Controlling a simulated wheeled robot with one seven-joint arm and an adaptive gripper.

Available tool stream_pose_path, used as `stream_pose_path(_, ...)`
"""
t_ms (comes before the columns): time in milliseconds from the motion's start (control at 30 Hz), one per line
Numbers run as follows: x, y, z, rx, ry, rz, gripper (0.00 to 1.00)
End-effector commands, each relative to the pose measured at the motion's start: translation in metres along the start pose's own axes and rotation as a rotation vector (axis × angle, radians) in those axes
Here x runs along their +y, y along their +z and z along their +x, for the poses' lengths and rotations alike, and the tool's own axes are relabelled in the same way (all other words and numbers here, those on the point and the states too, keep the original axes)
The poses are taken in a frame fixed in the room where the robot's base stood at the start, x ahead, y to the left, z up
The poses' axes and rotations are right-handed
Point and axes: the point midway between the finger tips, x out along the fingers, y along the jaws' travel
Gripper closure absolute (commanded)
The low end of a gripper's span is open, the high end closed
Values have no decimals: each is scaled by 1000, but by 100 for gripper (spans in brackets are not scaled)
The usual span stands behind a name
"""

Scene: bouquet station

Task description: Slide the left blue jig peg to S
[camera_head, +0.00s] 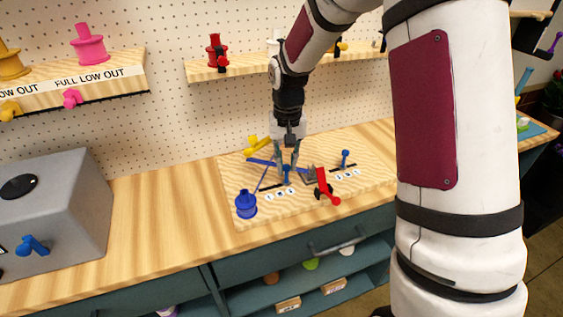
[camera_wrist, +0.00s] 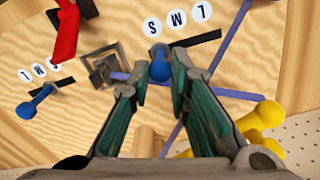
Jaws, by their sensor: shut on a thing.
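The left blue jig peg (camera_head: 286,175) stands at a dark slot on the wooden jig board (camera_head: 238,215). In the wrist view the peg (camera_wrist: 160,68) sits between my fingertips, beside the S label (camera_wrist: 152,27), at one end of the slot. The M label (camera_wrist: 178,18) and L label (camera_wrist: 200,12) lie farther along the slot, away from the peg. My gripper (camera_wrist: 160,83) points down and is shut on the peg; it also shows in the head view (camera_head: 287,170). The fingers hide part of the peg.
A second blue peg (camera_head: 345,157) stands in the right slot. A grey square fixture (camera_wrist: 103,65) and a red-handled part (camera_head: 325,187) are close by. Thin blue-violet bars (camera_wrist: 232,45) cross near my fingers.

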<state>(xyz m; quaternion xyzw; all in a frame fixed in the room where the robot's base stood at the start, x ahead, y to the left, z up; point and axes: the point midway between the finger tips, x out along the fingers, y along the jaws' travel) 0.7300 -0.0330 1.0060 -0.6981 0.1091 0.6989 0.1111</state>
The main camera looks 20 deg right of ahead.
Motion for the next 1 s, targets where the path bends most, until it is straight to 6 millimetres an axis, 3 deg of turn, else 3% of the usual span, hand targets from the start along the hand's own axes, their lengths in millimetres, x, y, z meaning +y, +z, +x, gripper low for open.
stream_pose_path(67,4,-2,-1,4,5,4,100)
stream_pose_path(100,5,-2,-1,4,6,4,80)
stream_pose_path(200,5,-2,-1,4,6,4,62)
stream_pose_path(600,3,-2,-8,5,3,3,62)
stream_pose_path(1000,3,-2,-82,8,3,3,62)
